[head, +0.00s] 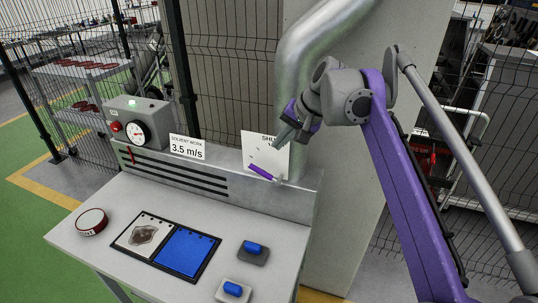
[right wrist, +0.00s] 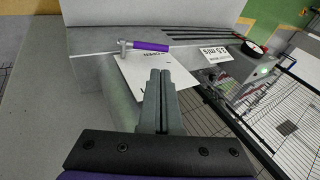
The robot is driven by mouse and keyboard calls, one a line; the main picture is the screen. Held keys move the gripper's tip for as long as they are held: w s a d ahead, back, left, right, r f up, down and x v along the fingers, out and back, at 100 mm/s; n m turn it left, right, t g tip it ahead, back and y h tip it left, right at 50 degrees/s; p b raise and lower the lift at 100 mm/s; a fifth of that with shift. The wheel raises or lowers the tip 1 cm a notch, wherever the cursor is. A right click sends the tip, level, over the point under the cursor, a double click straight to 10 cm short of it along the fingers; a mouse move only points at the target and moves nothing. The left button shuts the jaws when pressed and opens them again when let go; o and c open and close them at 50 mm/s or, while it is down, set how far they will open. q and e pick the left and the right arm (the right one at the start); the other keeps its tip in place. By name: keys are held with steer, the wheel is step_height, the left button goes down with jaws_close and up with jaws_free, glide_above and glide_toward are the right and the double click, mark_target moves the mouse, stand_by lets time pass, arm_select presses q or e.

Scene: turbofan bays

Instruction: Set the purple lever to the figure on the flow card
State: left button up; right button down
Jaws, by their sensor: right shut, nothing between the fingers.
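The purple lever (head: 262,173) sits at the right end of the grey vented back ledge, tilted up to the left from its pivot, in front of a white plate (head: 254,147) marked "SHU…", the rest hidden. The flow card (head: 187,148) reads "SOLVENT WORK 3.5 m/s". My right gripper (head: 283,136) is at the plate's upper right edge, above the lever and apart from it. In the right wrist view its fingers (right wrist: 161,75) are closed together and empty, with the lever (right wrist: 151,46) beyond their tips. My left gripper is not in view.
A grey box with a round gauge (head: 135,131), red button and green light stands left on the ledge. A duct (head: 296,60) rises behind the plate.

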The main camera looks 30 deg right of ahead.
step_height(320, 180, down, 7)
steer(key=a+n+g+h, duration=0.1)
steer(key=a+n+h, duration=0.1)
steer(key=n, duration=0.4)
steer(key=n+t+h, duration=0.5)
steer(key=n+h, duration=0.3)
steer(key=n, duration=1.8)
glide_toward(261, 172)
steer(key=a+f, duration=0.3)
steer(key=f, duration=0.2)
steer(key=w+d, duration=0.6)
steer(key=w, duration=0.1)
steer(key=shift+f+n+p, duration=0.3)
steer(key=shift+s+d, duration=0.1)
steer(key=shift+s, duration=0.05)
